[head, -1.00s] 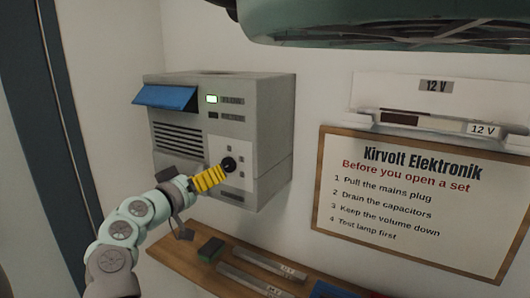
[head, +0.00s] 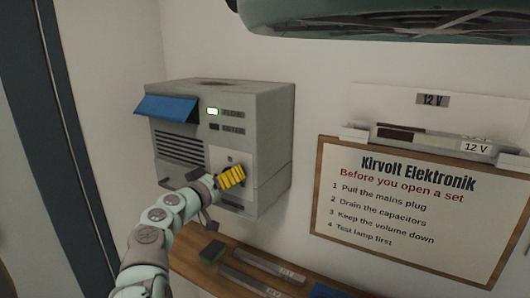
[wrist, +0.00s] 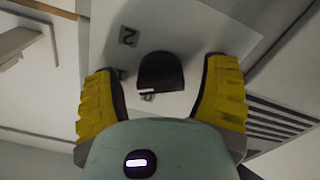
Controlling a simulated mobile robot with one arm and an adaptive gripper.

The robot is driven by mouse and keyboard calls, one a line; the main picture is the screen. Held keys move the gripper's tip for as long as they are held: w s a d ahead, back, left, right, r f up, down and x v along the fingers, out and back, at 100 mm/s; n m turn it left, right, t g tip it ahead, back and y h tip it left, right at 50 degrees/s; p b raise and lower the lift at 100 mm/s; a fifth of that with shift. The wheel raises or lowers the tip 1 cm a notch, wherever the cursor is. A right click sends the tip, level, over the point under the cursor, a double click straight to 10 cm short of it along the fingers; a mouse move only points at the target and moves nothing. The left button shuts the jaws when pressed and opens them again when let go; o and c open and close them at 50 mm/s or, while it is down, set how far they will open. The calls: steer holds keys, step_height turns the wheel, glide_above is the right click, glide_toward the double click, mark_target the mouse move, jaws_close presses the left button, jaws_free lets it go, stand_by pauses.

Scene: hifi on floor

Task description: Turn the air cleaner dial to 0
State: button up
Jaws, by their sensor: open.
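The air cleaner (head: 270,130) is a grey box on the wall, with a blue flap and a lit green display on its front. Its dial (wrist: 161,72) is a dark knob on a pale plate, seen in the wrist view; in the head view my gripper hides it. A "2" mark (wrist: 128,36) sits up and left of the dial, and another mark lies partly covered at its lower edge. My gripper (head: 231,176) is open in front of the plate. In the wrist view its yellow fingers (wrist: 162,72) stand on either side of the dial, with gaps showing.
A wooden shelf (head: 222,272) with a dark green block (head: 211,252) and bars lies below the air cleaner. A framed sign (head: 410,210) hangs to the right. A large green object (head: 380,20) overhangs at the top.

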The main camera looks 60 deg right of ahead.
steer(key=c, duration=1.2)
steer(key=shift+f, duration=0.1)
steer(key=shift+f+b, duration=0.1)
steer(key=shift+b, duration=0.4)
